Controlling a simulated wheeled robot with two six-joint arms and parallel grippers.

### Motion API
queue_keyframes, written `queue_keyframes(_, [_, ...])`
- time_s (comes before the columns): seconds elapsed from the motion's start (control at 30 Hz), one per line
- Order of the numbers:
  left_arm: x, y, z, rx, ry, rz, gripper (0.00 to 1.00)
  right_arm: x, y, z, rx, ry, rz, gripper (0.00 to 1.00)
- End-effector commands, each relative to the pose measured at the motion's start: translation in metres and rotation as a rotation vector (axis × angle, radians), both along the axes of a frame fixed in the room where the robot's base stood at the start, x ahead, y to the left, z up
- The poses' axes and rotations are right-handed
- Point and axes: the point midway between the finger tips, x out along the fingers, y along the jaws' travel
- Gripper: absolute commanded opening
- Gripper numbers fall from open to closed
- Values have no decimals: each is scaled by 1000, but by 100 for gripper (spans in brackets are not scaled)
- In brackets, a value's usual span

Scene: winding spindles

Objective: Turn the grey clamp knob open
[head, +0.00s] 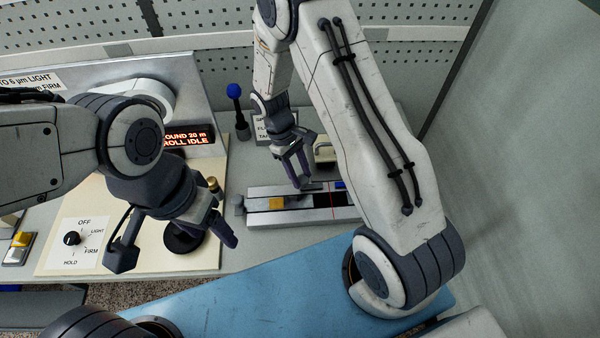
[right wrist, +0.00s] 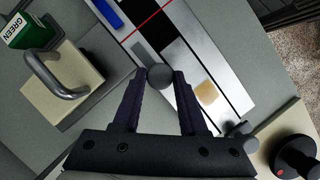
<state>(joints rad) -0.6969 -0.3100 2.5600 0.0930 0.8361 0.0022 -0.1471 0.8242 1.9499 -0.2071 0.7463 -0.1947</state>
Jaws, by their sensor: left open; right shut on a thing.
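A grey round clamp knob (right wrist: 160,77) sits at the edge of the metal rail (right wrist: 215,65) in the right wrist view. My right gripper (right wrist: 160,88) is shut on it, one finger on each side. In the head view my right gripper (head: 303,182) points down at the rail (head: 310,216), and the knob is hard to make out there. My left gripper (head: 226,228) is open and empty, above the right edge of the cream panel (head: 125,205).
A second grey knob (right wrist: 238,134) is at the rail's end. A yellowish block (right wrist: 206,92) lies on the rail. A cream block with a handle (right wrist: 62,95) stands beside it. A dial (head: 72,238) and a lit display (head: 188,138) are at the left. A blue-topped stick (head: 234,92) stands behind.

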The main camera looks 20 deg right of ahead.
Motion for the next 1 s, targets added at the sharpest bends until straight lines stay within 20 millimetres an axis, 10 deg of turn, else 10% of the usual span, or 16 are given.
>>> queue_keyframes(0.13, [0, 0, 0, 0, 0, 0, 67, 2, 0, 2, 1, -5, 3, 0])
queue_keyframes(0.17, [0, 0, 0, 0, 0, 0, 67, 2, 0, 2, 1, -5, 3, 46])
queue_keyframes(0.23, [0, 0, 0, 0, 0, 0, 67, 2, 0, 1, 0, -4, 3, 71])
queue_keyframes(0.67, [0, 0, -3, 0, 0, 0, 67, 4, 2, 7, 0, -4, 0, 71])
queue_keyframes(1.0, [0, 0, -18, 0, 0, -1, 67, 26, 14, 65, 1, -9, 2, 71])
